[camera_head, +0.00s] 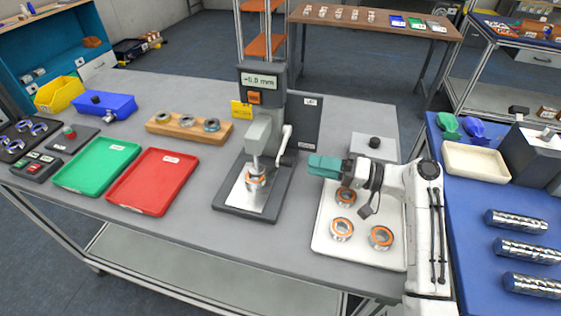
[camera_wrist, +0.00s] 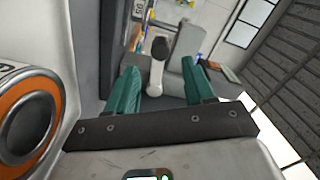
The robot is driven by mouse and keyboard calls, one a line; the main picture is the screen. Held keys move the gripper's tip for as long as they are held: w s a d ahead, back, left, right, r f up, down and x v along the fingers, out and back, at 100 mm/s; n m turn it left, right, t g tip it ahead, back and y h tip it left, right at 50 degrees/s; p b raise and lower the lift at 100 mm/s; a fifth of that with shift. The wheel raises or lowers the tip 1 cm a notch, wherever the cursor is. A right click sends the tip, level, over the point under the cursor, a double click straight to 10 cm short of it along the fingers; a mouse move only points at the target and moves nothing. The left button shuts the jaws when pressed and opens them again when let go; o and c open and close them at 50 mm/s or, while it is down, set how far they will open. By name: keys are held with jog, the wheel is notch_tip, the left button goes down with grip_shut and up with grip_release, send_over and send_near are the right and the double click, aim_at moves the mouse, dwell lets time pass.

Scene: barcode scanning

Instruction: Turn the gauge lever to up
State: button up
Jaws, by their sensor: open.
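The gauge (camera_head: 264,112) is a dark stand with a grey head, and its display reads about -0.8 mm. A ring part with an orange band (camera_head: 256,181) sits under its spindle on the plate. The white lever (camera_head: 286,142) is on the gauge's right side, long and slanting close to vertical; which end is the pivot is hard to tell. My gripper (camera_head: 322,166) is open, with teal fingers pointing left at the lever, a short gap away. In the wrist view, a pale lever-like part with a dark rounded end (camera_wrist: 157,66) shows between the open fingers (camera_wrist: 160,90).
A white tray (camera_head: 327,246) with several orange-banded rings lies below my gripper; one large ring (camera_wrist: 28,115) shows close at left in the wrist view. A red tray (camera_head: 151,182), green tray (camera_head: 97,165) and wooden ring holder (camera_head: 188,129) stand left of the gauge.

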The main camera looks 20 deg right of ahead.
aim_at(281, 158)
jog(key=x, duration=0.9)
jog(key=shift+w+a, duration=0.15)
jog(key=shift+a, duration=0.1)
jog(key=shift+c, duration=0.3)
grip_shut()
